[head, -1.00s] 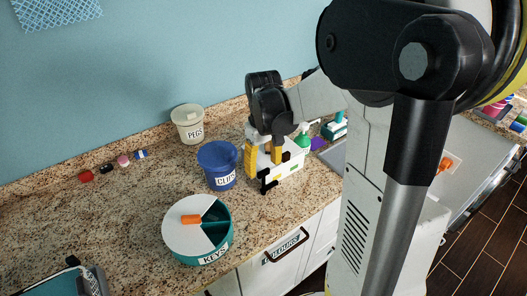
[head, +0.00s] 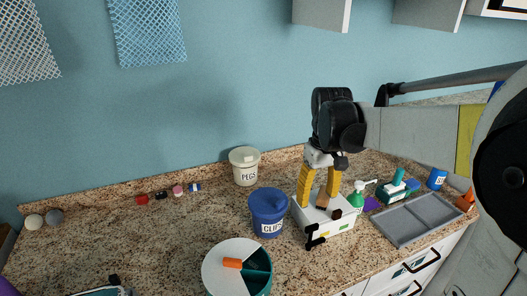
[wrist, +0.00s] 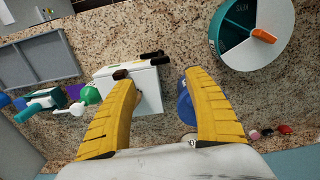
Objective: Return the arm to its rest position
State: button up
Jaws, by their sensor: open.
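My gripper (head: 319,190) has yellow fingers and is open and empty. In the head view it hangs in front of and above a white box (head: 332,228) with black and brown parts on it. In the wrist view the gripper (wrist: 160,105) points down at the counter, its fingers spread apart. The white box (wrist: 148,90) shows between them, below the fingertips. My arm stretches in from the right of the head view.
A blue CLIPS tub (head: 268,214) stands just left of the white box. A PEGS tub (head: 245,168), a round KEYS container (head: 228,272) and a grey divided tray (head: 420,218) are on the counter (head: 150,235). A green bottle (head: 357,196) stands close right.

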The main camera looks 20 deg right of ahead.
jog(key=s+a+f+t+b, duration=0.3)
jog(key=s+a+t, duration=0.4)
jog(key=s+a, duration=0.3)
jog(key=a+b, duration=0.1)
jog(key=a, duration=0.2)
jog(key=shift+s+a+f+m, duration=0.25)
jog(key=shift+s+f+m, duration=0.05)
jog(key=shift+s+f, duration=0.1)
